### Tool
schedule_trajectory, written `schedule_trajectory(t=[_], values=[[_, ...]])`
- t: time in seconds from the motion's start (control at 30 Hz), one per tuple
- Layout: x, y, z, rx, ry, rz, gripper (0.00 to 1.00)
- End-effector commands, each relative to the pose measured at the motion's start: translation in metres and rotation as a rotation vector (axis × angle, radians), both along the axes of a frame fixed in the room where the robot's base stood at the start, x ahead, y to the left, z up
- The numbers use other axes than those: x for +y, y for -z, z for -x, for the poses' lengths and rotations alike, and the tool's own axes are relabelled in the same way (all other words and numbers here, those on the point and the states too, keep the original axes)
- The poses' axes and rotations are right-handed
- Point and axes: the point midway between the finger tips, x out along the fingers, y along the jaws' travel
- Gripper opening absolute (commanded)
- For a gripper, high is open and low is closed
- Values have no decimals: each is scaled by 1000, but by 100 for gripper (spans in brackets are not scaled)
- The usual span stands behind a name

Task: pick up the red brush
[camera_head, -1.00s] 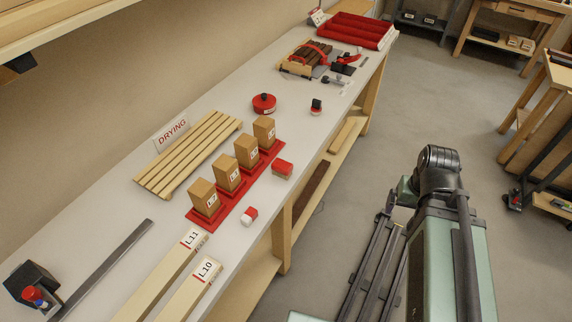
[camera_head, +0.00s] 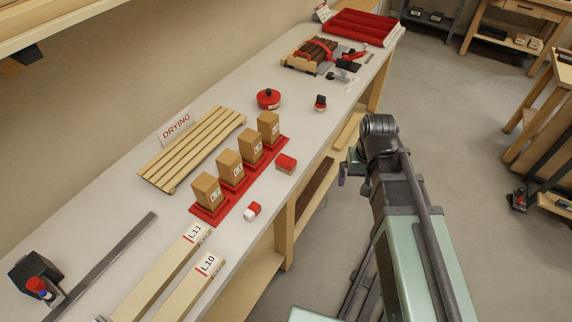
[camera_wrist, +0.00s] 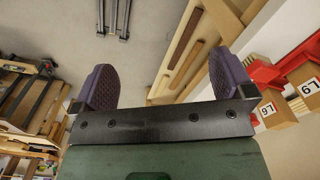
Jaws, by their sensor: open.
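No item is plainly readable as a brush. A red block with a paler underside (camera_head: 286,163), possibly the red brush, lies on the bench just right of the red strip with wooden blocks. A smaller red-and-white block (camera_head: 252,211) lies nearer, and a black-and-red item (camera_head: 320,103) stands farther back. My gripper (camera_wrist: 160,78) is open and empty, its two dark purple pads wide apart. It is off the bench's right side, over the floor, apart from all these items. In the head view my arm mostly hides it.
Labelled wooden blocks (camera_head: 230,166) stand on a red strip. A slatted drying rack (camera_head: 192,147), a round red tin (camera_head: 268,98), a clamped wood bundle (camera_head: 310,55) and a red tray (camera_head: 360,27) are on the bench. Long boards L11 and L10 (camera_head: 190,288) lie near.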

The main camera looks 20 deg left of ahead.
Motion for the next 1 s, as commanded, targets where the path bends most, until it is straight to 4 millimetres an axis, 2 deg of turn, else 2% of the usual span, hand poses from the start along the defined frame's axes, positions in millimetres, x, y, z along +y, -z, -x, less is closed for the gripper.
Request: schedule_trajectory(t=[0.03, 0.07, 0.1, 0.2, 0.23, 0.3, 0.43, 0.57, 0.83, 1.0], values=[[63, 2, -36, 0, -29, 0, 100], [97, 3, -48, 0, -22, 0, 100], [141, 3, -60, 0, 4, 0, 100], [228, 4, -85, 0, 147, 0, 100], [240, 3, -92, 0, 214, 0, 100], [242, 3, -103, 0, 356, -1, 100], [238, 3, -98, 0, 482, -2, 100], [237, 7, -98, 0, 491, -2, 100], [236, 59, -98, 0, 490, -2, 100], [236, 61, -98, 0, 490, -2, 100]])
